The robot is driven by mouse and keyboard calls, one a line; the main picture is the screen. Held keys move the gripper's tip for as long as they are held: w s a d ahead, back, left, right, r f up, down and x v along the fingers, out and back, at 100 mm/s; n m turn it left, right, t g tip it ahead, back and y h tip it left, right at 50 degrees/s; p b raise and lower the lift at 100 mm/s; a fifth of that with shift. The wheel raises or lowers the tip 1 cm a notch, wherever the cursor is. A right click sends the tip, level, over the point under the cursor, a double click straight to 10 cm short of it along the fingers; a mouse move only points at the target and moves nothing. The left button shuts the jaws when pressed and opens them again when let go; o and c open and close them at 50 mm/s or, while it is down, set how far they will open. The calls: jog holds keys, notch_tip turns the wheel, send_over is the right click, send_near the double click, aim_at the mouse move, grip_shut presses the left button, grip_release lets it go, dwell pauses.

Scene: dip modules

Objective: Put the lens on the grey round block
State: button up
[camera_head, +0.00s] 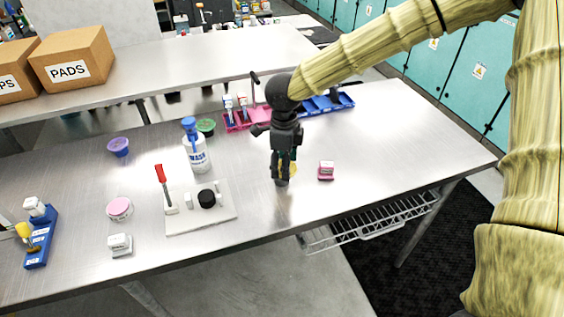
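My gripper (283,178) points down over the right-middle of the metal table, with its fingertips low near the surface. A small grey piece (282,183) shows at the fingertips; I cannot tell if it is the grey round block or part of the gripper. A yellow thing (293,168) shows just right of the fingers, partly hidden by them. It may be the lens, but it is too small to tell. I cannot see whether the fingers are open or shut on anything.
To the left are a white plate (223,214) with a black knob (207,198), a wash bottle (197,155), a pink round tin (119,208) and a blue rack (40,238). Pink (236,124) and blue (328,103) trays lie behind. The table's right end is clear.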

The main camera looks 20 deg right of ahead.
aim_at(281, 162)
jog(key=shift+w+p, duration=0.3)
jog(key=shift+w, duration=0.85)
jog(key=shift+f+p, duration=0.65)
jog(key=shift+f, duration=1.2)
jog(key=shift+f, duration=0.1)
jog(key=o, duration=0.8)
jog(key=shift+w, duration=0.1)
jog(key=shift+o, duration=0.3)
notch_tip(281, 162, up, 12)
jog(key=b, duration=0.2)
